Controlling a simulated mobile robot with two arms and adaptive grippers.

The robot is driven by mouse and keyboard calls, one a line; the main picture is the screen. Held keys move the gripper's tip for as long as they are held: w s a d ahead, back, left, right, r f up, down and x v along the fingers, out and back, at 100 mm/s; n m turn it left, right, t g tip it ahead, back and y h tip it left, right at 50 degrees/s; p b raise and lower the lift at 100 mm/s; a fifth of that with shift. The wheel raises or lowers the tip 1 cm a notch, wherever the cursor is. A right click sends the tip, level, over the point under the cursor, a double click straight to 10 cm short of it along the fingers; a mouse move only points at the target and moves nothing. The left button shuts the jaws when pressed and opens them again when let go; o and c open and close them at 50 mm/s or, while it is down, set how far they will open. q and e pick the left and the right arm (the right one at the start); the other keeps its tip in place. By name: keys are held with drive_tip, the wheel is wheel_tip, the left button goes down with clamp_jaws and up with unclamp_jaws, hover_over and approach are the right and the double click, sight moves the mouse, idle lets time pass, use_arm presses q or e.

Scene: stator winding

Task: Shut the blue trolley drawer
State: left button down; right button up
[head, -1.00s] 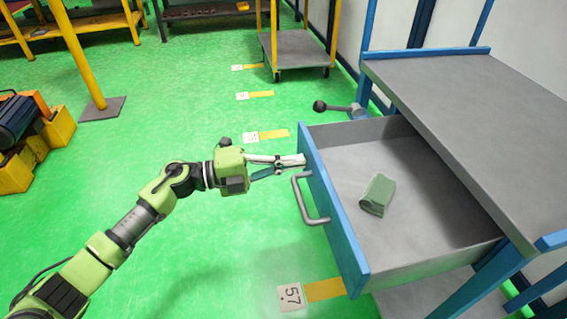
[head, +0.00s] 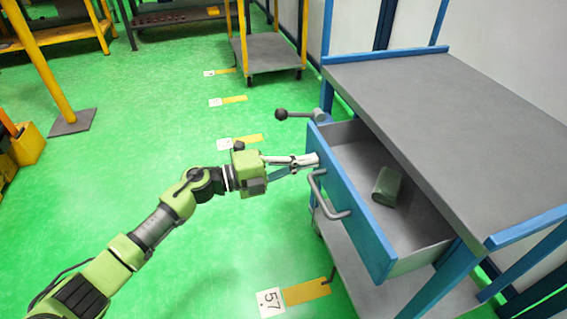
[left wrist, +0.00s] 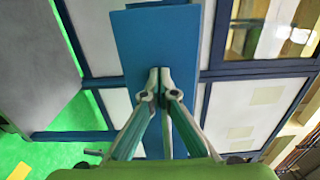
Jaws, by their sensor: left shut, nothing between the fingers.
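The blue trolley drawer (head: 352,205) is partly open, with its grey inside showing. A grey bar handle (head: 325,195) is on its blue front. A green block or folded cloth (head: 387,186) lies in the drawer. My left gripper (head: 314,160) is shut and empty, its fingertips at the drawer front near the far end, beside the handle. In the left wrist view, the shut fingers (left wrist: 161,75) meet the blue drawer front (left wrist: 155,40); contact looks likely. My right gripper is not in view.
The trolley's grey top (head: 440,110) overhangs the drawer. A dark-knobbed lever (head: 300,114) sticks out behind the drawer. A yellow-posted cart (head: 270,55) stands farther back. A yellow post base (head: 72,122) and orange bins (head: 25,147) are at left. Green floor lies open between.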

sight(351, 164)
use_arm(q)
drive_tip(key=x, duration=0.6)
drive_tip(key=shift+w+d, duration=0.1)
drive_tip(key=shift+d, duration=0.2)
drive_tip(key=b+x, duration=0.1)
drive_tip(key=x, duration=0.3)
drive_tip(key=shift+d+f, duration=0.1)
drive_tip(key=shift+w+d, duration=0.25)
drive_tip(key=shift+d, duration=0.5)
drive_tip(key=shift+r, duration=0.2)
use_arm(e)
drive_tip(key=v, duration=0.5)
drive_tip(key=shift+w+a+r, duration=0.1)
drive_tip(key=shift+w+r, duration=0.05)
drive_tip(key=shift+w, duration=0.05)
